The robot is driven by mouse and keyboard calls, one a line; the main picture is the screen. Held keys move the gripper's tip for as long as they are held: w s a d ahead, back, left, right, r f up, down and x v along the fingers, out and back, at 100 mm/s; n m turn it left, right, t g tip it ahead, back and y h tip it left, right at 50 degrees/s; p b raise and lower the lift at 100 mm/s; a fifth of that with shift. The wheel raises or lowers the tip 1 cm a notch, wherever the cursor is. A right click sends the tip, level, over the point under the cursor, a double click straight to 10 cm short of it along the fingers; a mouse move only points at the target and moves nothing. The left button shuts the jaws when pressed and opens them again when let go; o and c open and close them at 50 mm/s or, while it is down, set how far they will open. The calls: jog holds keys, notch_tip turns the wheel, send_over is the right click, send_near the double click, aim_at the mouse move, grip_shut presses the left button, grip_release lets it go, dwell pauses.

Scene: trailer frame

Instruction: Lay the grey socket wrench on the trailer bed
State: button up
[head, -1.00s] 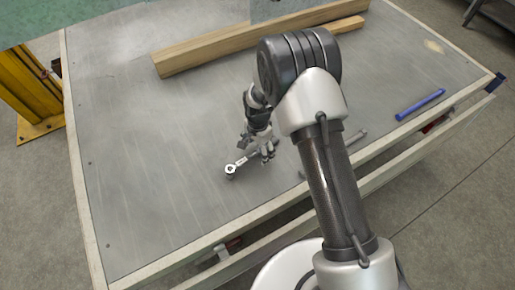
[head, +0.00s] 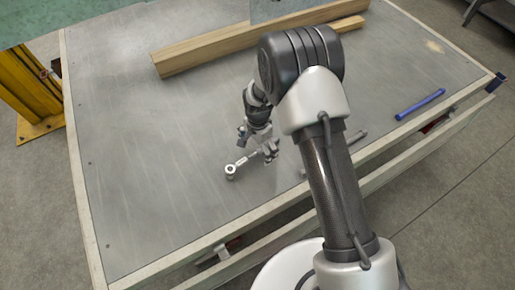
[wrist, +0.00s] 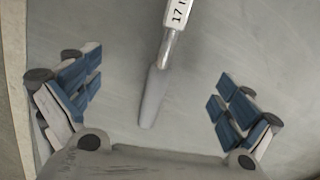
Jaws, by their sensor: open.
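The grey socket wrench (head: 231,171) lies on the grey metal trailer bed (head: 150,180), near the front edge. Its round socket end points left in the head view and its handle runs towards my gripper. My gripper (head: 257,148) is just above the bed at the handle end. In the wrist view the handle tip (wrist: 154,96) and a white label with "17" show between the fingers. The blue-padded fingers of my gripper (wrist: 155,100) are spread wide, with clear space on both sides of the handle. The wrench's socket end is out of the wrist view.
Wooden beams (head: 230,48) lie along the back of the bed. A blue marker-like rod (head: 420,104) lies at the right. A grey rod (head: 350,142) lies partly behind my arm. The bed's left part is clear. A yellow post (head: 30,95) stands beyond the left edge.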

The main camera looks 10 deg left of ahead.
notch_tip(320, 180, up, 11)
dwell(0.3)
jog(key=shift+w+r, duration=0.1)
jog(key=s+d+r+n+t, duration=0.1)
jog(key=s+d+r, duration=0.25)
jog(key=r, duration=0.35)
jog(key=s+d+r+n+t, duration=0.1)
jog(key=s+d+r+n, duration=0.1)
jog(key=d+r, duration=0.4)
jog(key=s+d+r+n+t, duration=0.1)
jog(key=s+d+r, duration=0.2)
jog(key=r, duration=0.6)
jog(key=s+d+r+n+t, duration=0.1)
jog(key=s+d, duration=0.3)
jog(key=s, duration=0.4)
jog(key=s+d+r+n, duration=0.3)
jog(key=s+d, duration=0.1)
jog(key=s, duration=0.4)
jog(key=shift+s+d+r+t, duration=0.15)
jog(key=shift+s+d+t, duration=0.15)
jog(key=shift+t, duration=0.1)
